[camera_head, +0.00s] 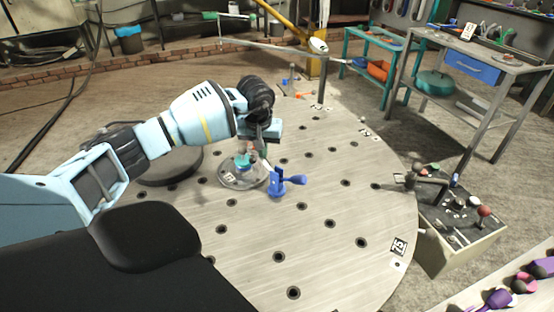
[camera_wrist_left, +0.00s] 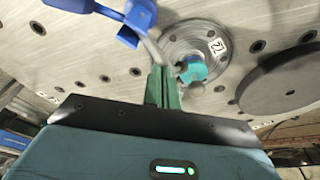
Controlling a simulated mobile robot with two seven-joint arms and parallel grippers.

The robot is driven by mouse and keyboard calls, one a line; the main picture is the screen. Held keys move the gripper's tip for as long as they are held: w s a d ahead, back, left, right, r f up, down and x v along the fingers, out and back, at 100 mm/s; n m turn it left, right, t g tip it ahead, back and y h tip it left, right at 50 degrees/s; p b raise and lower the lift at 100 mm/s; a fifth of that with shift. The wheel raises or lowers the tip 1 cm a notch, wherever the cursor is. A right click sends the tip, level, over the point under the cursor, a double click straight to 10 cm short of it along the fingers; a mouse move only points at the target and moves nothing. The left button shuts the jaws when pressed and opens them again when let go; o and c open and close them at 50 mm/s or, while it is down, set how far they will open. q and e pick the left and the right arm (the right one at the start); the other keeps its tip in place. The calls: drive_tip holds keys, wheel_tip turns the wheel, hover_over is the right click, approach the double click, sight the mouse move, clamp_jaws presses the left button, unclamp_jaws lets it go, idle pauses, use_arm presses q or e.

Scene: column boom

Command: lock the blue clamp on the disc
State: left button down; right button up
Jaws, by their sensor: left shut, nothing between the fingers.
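The blue clamp (camera_head: 277,186) stands on the round metal table at the right edge of the disc, its blue lever (camera_head: 295,180) sticking out to the right. The clamp also shows at the top left of the left wrist view (camera_wrist_left: 130,36), with a grey bar running from it toward the disc. The disc (camera_head: 232,181) is a flat grey flange with a number label and a teal piece (camera_head: 243,161) on it; it also shows in the wrist view (camera_wrist_left: 212,30). My left gripper (camera_wrist_left: 161,72) is shut and empty, pointing down over the disc beside the clamp. My right gripper is not in view.
The round table (camera_head: 330,235) has many dark holes and much bare surface to the right. A dark round plate (camera_head: 172,167) lies left of the disc. A control box (camera_head: 462,225) with knobs stands beyond the right edge. A yellow post and workbenches are behind.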

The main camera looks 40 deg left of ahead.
use_arm(q)
drive_tip(key=shift+s+b+x, duration=0.15)
drive_tip(key=shift+b+x, duration=0.2)
drive_tip(key=shift+x, duration=0.35)
drive_tip(key=shift+s+b+x, duration=0.1)
drive_tip(key=shift+b+x, duration=0.2)
drive_tip(key=shift+x, duration=0.45)
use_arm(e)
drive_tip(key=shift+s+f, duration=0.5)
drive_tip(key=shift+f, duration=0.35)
use_arm(q)
drive_tip(key=shift+a+r, duration=0.1)
drive_tip(key=shift+r, duration=0.05)
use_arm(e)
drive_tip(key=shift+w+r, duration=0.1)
